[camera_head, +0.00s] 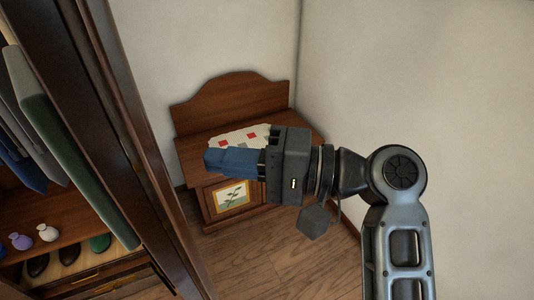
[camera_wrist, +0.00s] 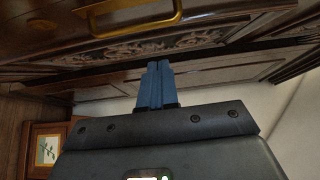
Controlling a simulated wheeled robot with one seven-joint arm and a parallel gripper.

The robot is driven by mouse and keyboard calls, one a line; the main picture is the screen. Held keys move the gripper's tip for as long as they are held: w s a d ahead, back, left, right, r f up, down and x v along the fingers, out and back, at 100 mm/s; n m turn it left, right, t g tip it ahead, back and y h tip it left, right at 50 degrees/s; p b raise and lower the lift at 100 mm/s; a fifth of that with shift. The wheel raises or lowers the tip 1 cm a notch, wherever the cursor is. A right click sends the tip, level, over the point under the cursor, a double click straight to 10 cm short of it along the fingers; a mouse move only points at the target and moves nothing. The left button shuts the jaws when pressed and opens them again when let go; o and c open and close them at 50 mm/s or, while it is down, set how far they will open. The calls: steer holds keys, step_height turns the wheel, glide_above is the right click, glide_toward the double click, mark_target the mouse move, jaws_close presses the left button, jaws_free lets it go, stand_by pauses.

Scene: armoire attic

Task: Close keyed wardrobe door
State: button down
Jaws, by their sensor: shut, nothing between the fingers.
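The dark wood wardrobe (camera_head: 120,110) stands at the left in the head view, its inside open to sight. I cannot clearly tell the keyed door from the wardrobe's upright frame, and no key shows. My gripper (camera_head: 208,160) has blue fingers pressed together and points left toward the wardrobe, apart from its frame in the picture. In the wrist view the shut fingertips (camera_wrist: 158,64) point at dark carved woodwork (camera_wrist: 150,48) with a brass handle (camera_wrist: 130,22) above. Whether they touch the wood I cannot tell.
Hanging clothes (camera_head: 60,140), small vases (camera_head: 47,232) and shoes sit inside the wardrobe. A low wooden cabinet (camera_head: 225,100) with a patterned cloth (camera_head: 238,136) stands behind my gripper in the corner. White walls close the back and right. Wooden floor (camera_head: 265,255) shows clear below.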

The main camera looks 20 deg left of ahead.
steer(key=s+a, duration=0.1)
steer(key=s+a+p, duration=0.1)
steer(key=s, duration=0.1)
steer(key=shift+s+a, duration=0.3)
